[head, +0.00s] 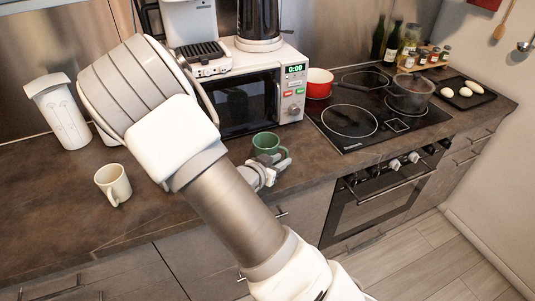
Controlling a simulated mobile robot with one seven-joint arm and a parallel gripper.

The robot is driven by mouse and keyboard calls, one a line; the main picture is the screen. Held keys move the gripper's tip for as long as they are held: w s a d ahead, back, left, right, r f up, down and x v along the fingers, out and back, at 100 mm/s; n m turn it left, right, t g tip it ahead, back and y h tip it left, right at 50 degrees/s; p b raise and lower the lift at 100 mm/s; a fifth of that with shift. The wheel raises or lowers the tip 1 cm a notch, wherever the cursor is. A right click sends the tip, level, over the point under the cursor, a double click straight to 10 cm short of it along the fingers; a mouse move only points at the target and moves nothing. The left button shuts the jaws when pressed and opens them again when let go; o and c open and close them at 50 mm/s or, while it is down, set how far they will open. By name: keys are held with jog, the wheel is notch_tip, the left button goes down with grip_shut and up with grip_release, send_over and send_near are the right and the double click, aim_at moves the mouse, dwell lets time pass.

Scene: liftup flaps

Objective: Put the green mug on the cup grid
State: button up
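The green mug (266,142) stands upright on the brown counter, in front of the microwave. My gripper (281,162) is at the near right side of the mug, low by the counter, and overlaps its lower right edge in this view. I cannot tell whether the fingers touch the mug or how far apart they are. The cup grid (200,50) is the dark slatted tray at the foot of the white coffee machine (188,22), up and left of the mug. The grid looks empty.
A microwave (245,103) stands behind the mug, with a black kettle (258,20) above it. A cream mug (112,184) and a white pitcher (62,115) are at left. A red pot (319,83) and the hob (380,110) are at right. My arm hides the counter's middle.

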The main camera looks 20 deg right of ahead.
aim_at(286, 157)
jog(key=x, duration=0.5)
jog(key=shift+w, duration=0.1)
jog(key=shift+a, duration=0.1)
grip_shut()
dwell(1.1)
